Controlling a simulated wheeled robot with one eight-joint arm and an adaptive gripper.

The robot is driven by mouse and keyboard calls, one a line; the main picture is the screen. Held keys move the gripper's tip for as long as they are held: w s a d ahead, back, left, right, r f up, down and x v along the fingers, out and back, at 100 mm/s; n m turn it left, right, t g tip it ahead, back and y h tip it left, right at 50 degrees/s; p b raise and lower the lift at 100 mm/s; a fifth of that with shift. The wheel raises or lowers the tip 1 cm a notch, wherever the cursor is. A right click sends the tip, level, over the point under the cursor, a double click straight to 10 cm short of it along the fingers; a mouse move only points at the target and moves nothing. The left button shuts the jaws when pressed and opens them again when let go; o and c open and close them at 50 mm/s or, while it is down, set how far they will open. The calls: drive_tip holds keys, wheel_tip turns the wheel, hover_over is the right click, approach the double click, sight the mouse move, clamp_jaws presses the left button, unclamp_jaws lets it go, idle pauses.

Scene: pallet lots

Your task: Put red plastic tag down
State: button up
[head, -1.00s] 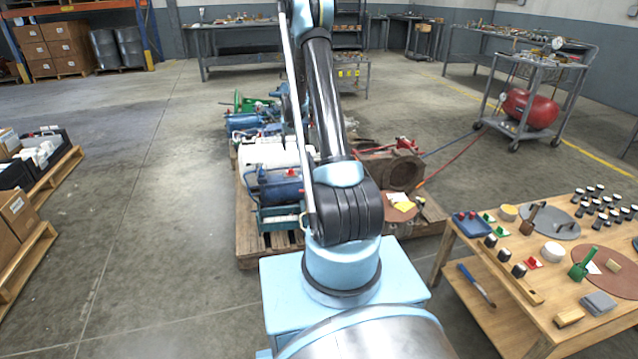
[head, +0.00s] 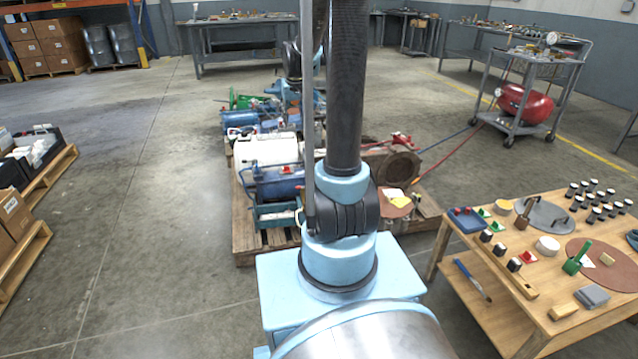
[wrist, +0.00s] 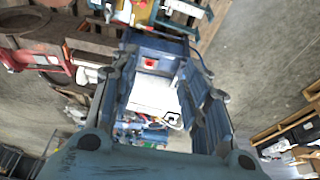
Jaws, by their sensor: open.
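In the wrist view my gripper (wrist: 158,62) is open, with its two blue-grey fingers apart and nothing clasped between them. A small red piece, which looks like the red plastic tag (wrist: 150,62), shows between the fingers on a pale patch by the blue machine (wrist: 158,46). A white tank (wrist: 153,95) lies below it in the picture. I cannot tell how far the fingers are above the tag. In the head view the blue machine (head: 278,184) and white tank (head: 265,150) sit on the pallet. My arm hides part of them, and the gripper is not clear there.
The wooden pallet (head: 247,240) is crowded with machines, including a rusty round housing (head: 396,172). A wooden table (head: 478,250) with small parts stands at right.

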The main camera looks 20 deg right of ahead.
drive_tip(key=s+r, duration=0.2)
drive_tip(key=s, duration=1.8)
drive_tip(key=s+f, duration=0.3)
drive_tip(key=s, duration=0.5)
drive_tip(key=s+f+g, duration=0.1)
drive_tip(key=s+f, duration=0.3)
drive_tip(key=s, duration=0.4)
drive_tip(key=shift+s, duration=0.15)
drive_tip(key=shift+d+f, duration=0.1)
